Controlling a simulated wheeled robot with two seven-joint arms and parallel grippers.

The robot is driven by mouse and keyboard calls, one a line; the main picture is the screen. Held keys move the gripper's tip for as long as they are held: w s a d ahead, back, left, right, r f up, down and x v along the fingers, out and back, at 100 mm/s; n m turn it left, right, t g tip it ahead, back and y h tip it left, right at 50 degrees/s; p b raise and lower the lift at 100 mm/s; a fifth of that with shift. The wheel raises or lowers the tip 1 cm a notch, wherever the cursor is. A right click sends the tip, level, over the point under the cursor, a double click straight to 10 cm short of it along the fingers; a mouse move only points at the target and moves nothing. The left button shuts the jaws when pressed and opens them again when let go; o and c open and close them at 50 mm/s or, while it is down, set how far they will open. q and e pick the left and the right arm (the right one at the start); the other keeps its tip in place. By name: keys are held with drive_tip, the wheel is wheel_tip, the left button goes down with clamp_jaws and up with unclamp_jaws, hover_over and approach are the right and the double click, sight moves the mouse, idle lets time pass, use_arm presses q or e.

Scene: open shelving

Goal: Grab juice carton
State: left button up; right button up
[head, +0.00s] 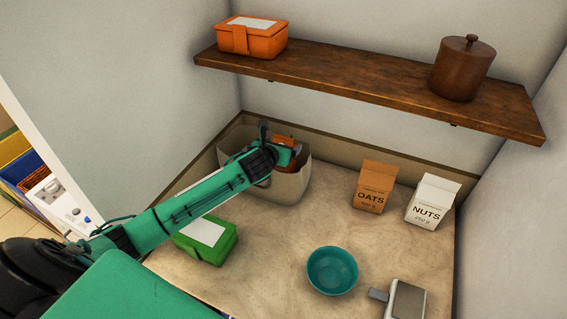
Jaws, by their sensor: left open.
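My left gripper (283,153) reaches from the left to the beige bin (290,188) at the back of the counter. It is open, with its fingers over the bin's opening. An orange-brown thing (284,140) shows in the bin right behind the fingers. It is partly hidden by the gripper, and I cannot tell whether it is the juice carton or whether the fingers touch it. No carton with a readable juice label shows. My right gripper is out of view.
An oats carton (372,187) and a nuts carton (432,202) stand to the right. A teal bowl (332,271), a grey mug-like thing (405,300) and a green box (207,240) are nearer. A wooden shelf (365,88) above holds an orange box (252,37) and a brown canister (462,68).

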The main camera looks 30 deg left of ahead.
use_arm(q)
drive_tip(key=shift+x, duration=0.95)
clamp_jaws()
drive_tip(key=shift+w+r, duration=0.1)
drive_tip(key=shift+r, duration=0.05)
